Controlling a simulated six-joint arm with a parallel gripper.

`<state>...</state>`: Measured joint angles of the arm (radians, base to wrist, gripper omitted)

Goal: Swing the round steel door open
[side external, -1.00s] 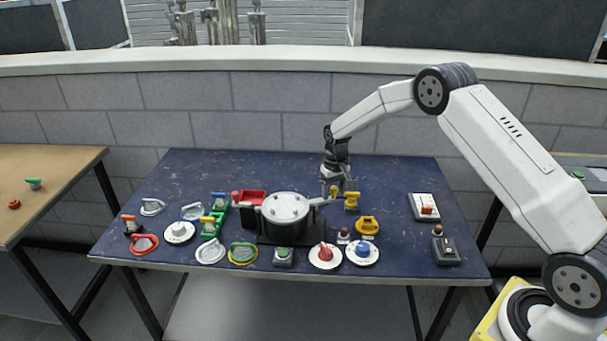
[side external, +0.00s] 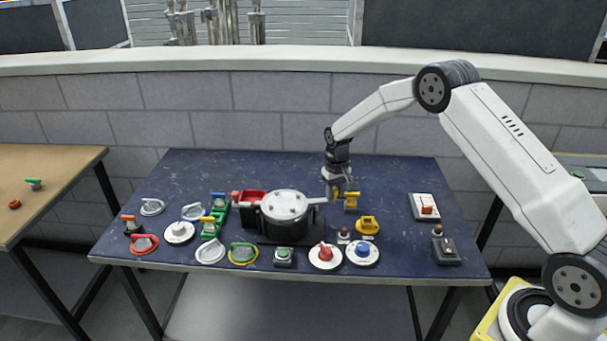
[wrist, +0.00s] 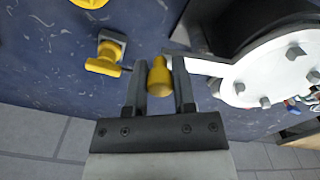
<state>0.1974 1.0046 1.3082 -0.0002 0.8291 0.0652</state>
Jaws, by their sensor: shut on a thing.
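The round steel door (side external: 285,206) is a pale bolted disc lying flat over a black round body (side external: 284,231) near the middle of the blue table. A flat arm reaches right from it toward a yellow knob. In the wrist view, the door (wrist: 270,78) shows at the right, and the yellow knob (wrist: 159,78) stands between my fingers. My gripper (side external: 334,194) is shut on this knob, beside the door's right side. It also shows in the wrist view (wrist: 159,66). The fingers partly hide the knob in the side view.
A yellow T-shaped handle (side external: 351,201) stands just right of my gripper. Several knobs, buttons and handles line the front, including a red knob (side external: 325,254). The table's back strip (side external: 250,168) is clear.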

